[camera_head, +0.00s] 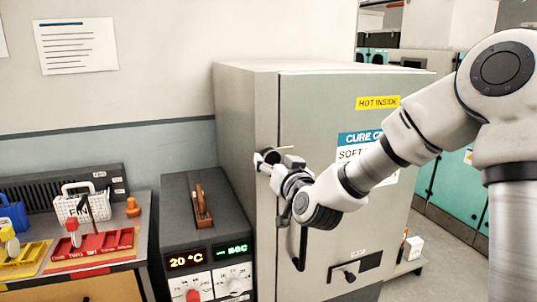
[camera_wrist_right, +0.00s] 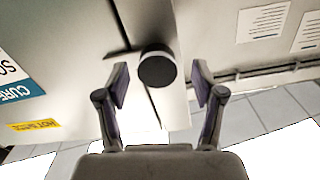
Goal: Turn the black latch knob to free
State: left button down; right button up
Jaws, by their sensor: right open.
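The black latch knob (camera_wrist_right: 157,69) is round and sits on the edge of the cabinet door (camera_head: 330,110), with a dark bar reaching out to one side of it. In the head view the knob is largely hidden by my right gripper (camera_head: 265,161). In the right wrist view my right gripper (camera_wrist_right: 160,84) is open, with one finger on each side of the knob. A gap shows between each finger and the knob in that view; I cannot tell the depth between them. My left gripper is not in view.
A dark door handle (camera_head: 300,248) hangs below the knob. A controller box (camera_head: 187,215) with lit displays and a wooden-handled part on top stands left of the cabinet. A bench with red (camera_head: 103,243) and yellow racks is further left. A small white box (camera_head: 414,246) sits right.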

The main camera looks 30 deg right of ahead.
jog(key=x, duration=0.2)
jog(key=shift+w+d, duration=0.15)
jog(key=shift+w, duration=0.15)
jog(key=shift+w+d, duration=0.1)
jog(key=shift+w, duration=0.05)
grip_shut()
